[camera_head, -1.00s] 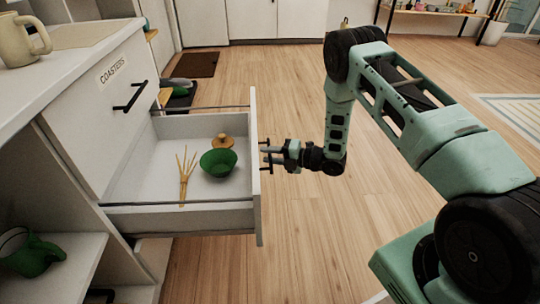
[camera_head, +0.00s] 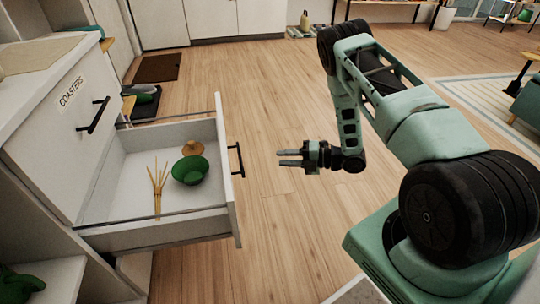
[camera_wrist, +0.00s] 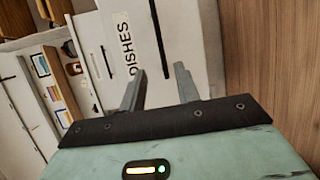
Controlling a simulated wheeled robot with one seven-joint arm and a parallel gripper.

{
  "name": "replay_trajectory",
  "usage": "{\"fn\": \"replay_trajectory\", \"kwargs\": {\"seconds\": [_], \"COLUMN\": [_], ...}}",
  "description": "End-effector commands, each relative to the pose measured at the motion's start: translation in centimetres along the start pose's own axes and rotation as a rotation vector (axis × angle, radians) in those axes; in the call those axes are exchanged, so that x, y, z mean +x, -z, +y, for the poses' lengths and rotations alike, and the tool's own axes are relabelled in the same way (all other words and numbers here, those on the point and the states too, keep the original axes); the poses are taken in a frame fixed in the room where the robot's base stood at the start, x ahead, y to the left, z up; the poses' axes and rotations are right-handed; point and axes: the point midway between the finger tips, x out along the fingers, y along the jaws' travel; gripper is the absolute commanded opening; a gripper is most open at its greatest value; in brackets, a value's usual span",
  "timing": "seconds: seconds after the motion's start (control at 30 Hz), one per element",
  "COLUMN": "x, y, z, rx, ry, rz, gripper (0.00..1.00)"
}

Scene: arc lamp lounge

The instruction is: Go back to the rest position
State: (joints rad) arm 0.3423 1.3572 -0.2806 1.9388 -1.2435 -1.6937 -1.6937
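My gripper (camera_head: 290,158) is out over the open floor, to the right of the pulled-out drawer and clear of its handle (camera_head: 237,160). In the wrist view its two fingers (camera_wrist: 160,88) stand apart with nothing between them. The open drawer (camera_head: 120,238) holds a green bowl (camera_head: 190,170), a small brown lidded-looking piece (camera_head: 192,148) and a bundle of thin tan sticks (camera_head: 158,188). A drawer front marked DISHES (camera_wrist: 118,22) shows behind the fingers in the wrist view.
A closed drawer labelled COASTERS (camera_head: 70,108) is above the open one. A green object (camera_head: 20,286) sits on the lower left shelf. A dark mat (camera_head: 157,68) lies at the back. Wooden floor (camera_head: 270,220) is free around my gripper. A pale rug (camera_head: 480,95) lies at right.

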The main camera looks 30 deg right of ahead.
Motion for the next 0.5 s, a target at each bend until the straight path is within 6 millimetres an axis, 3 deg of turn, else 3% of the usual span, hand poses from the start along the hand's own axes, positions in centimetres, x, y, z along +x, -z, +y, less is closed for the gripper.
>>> {"fn": "replay_trajectory", "kwargs": {"seconds": [0.2, 0.5], "x": [-1.6, -1.7], "y": [0.0, 0.0], "z": [0.0, 0.0], "rx": [-0.001, -0.001], "ry": [0.0, -0.001], "rz": [0.0, 0.001], "gripper": [0.32, 0.32]}}
